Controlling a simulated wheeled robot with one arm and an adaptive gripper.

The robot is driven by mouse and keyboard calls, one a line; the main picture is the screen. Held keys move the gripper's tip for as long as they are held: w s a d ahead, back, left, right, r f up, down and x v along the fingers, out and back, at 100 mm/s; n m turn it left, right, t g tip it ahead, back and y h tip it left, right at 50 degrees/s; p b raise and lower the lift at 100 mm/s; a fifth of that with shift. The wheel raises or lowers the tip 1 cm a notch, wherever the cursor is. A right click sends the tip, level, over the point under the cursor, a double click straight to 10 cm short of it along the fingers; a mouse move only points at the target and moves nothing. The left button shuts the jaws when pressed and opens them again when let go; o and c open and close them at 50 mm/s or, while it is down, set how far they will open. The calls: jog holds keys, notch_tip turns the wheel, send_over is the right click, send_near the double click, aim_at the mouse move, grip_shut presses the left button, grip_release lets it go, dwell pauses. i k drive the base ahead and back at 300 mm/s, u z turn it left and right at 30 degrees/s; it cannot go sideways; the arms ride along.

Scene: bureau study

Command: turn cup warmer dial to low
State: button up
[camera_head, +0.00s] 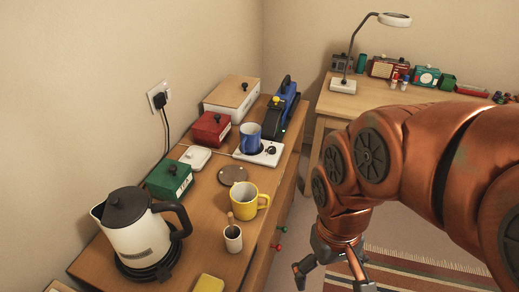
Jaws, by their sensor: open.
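The white cup warmer (262,160) sits on the wooden sideboard near its right edge, with a blue mug (249,137) standing on its dark plate. A small black dial (270,150) is on the warmer's top, right of the mug. Its marks and setting are too small to read. My gripper (330,282) is at the bottom of the view, open and empty. It is off the right side of the sideboard, over the floor and rug, well apart from the warmer. The fingers are partly cut off by the lower edge.
Behind the warmer is a blue device (285,108) with a yellow knob. Red (211,129) and green (168,181) boxes stand left. A yellow mug (242,203), a small cup with a stick (233,238) and a kettle (135,230) stand nearer. A desk lamp (343,86) stands behind my arm.

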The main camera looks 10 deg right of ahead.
aim_at(271, 150)
jog(key=u, duration=0.5)
jog(key=k, duration=1.05)
jog(key=z, duration=0.45)
jog(key=i, duration=1.4)
jog(key=u, duration=0.85)
